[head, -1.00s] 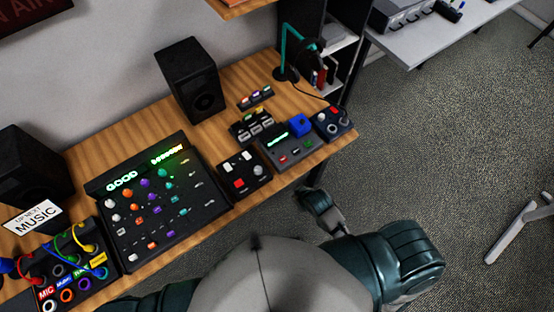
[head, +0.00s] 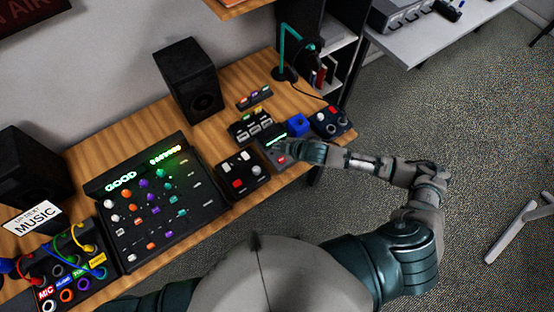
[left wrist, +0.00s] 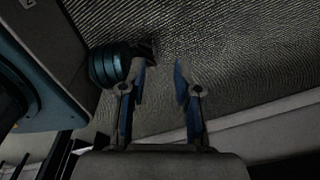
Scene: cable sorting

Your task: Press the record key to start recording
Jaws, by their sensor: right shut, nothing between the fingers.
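The recorder, a dark box (head: 266,148) with a lit green display, stands on the wooden desk near its right front edge. A small red key (head: 281,160) shows on its face and is likely the record key; I cannot read a label. My right gripper (head: 280,147) is shut and empty, over the recorder's right part just behind the red key. It hides the green key there. Whether it touches the recorder, I cannot tell. My left gripper (left wrist: 160,75) is open and empty in the left wrist view, above grey carpet. It is not visible in the head view.
Left of the recorder is a pad box (head: 239,176) with red and white keys, then a large mixer (head: 150,225). A blue block (head: 298,123), a small knob box (head: 328,122) and a teal lamp (head: 284,60) stand behind. Two black speakers (head: 188,80) line the wall.

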